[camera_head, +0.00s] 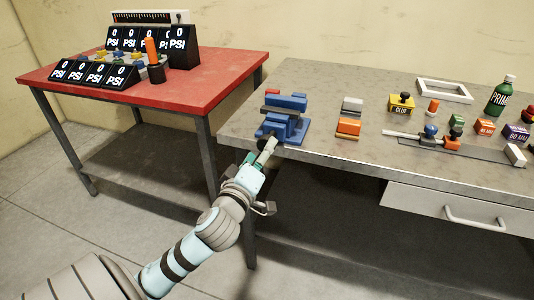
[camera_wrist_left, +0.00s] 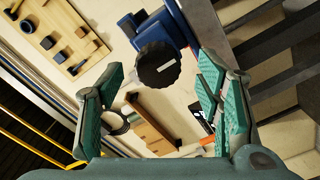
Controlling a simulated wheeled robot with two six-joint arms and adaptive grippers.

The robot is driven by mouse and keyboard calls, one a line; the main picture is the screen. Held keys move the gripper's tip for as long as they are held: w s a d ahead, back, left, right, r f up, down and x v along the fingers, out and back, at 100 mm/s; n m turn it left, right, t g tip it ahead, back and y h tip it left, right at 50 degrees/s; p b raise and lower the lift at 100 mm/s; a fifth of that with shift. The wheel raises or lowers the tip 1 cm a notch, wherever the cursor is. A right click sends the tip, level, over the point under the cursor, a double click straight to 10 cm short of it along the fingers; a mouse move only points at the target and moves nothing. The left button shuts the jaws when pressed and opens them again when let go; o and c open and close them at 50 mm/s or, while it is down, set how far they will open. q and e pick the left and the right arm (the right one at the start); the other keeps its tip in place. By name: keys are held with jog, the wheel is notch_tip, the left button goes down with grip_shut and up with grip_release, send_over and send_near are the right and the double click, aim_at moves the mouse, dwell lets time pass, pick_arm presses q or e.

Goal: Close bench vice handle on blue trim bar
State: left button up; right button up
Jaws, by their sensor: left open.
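The blue bench vice (camera_head: 287,127) stands at the left front corner of the grey bench. A grey strip crosses its top, with a blue piece beside it. I cannot tell the blue trim bar from the vice's own blue parts. In the left wrist view the round black knob of the vice handle (camera_wrist_left: 157,66), with a white mark, sits at the end of the blue vice body (camera_wrist_left: 178,22). My left gripper (camera_head: 265,150) is just in front of the vice. Its teal fingers (camera_wrist_left: 158,108) are open, empty, and spread below the knob. My right gripper is out of view.
A red table (camera_head: 215,80) with PSI displays stands left, across a gap.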

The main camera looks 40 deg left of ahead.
pick_arm(q)
jog(key=x, duration=0.4)
jog(key=shift+r, duration=0.1)
jog(key=c, duration=1.2)
